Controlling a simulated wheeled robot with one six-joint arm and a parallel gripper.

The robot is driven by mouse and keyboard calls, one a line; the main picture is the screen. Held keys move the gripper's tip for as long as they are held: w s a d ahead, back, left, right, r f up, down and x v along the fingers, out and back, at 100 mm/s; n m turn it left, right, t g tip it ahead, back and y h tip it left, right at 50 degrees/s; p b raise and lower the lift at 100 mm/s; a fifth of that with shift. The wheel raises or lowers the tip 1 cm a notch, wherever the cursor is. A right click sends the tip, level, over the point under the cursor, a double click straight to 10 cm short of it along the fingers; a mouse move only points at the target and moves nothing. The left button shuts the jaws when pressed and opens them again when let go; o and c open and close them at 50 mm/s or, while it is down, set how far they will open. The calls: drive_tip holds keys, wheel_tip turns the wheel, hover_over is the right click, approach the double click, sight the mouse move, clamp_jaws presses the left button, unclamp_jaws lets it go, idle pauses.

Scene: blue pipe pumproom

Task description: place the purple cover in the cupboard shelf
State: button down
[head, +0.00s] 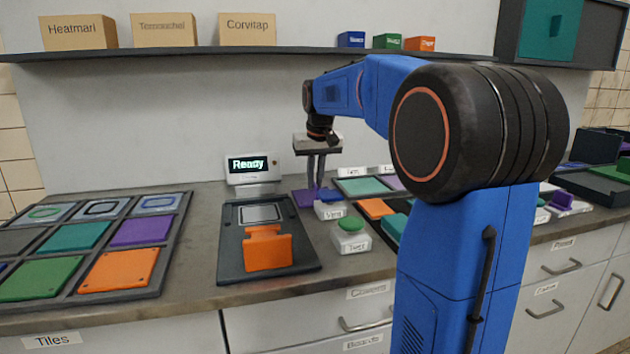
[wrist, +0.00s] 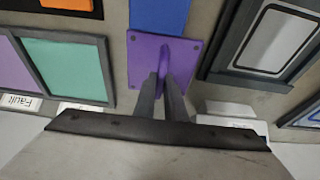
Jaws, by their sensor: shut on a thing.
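The purple cover (wrist: 140,70) is a flat square plate with an upright handle and small holes at its corners. My gripper (wrist: 166,85) is shut on that handle in the wrist view. In the head view the purple cover (head: 304,198) is low over the counter behind the button boxes, below my gripper (head: 316,185). I cannot tell whether it touches the counter. A dark grey cupboard (head: 508,28) hangs at the upper right, with a teal panel (head: 550,28) at its front. Its inside is not clearly seen.
A wall shelf (head: 200,52) carries cartons and small coloured boxes. The counter holds a tile tray (head: 170,240), a dark fixture with an orange piece (head: 268,250), a "Ready" display (head: 250,168) and a green button box (head: 351,235). My arm hides part of the right side.

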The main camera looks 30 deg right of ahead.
drive_tip(key=c, duration=2.2)
unclamp_jaws()
drive_tip(key=shift+f, duration=0.1)
drive_tip(key=o, duration=0.4)
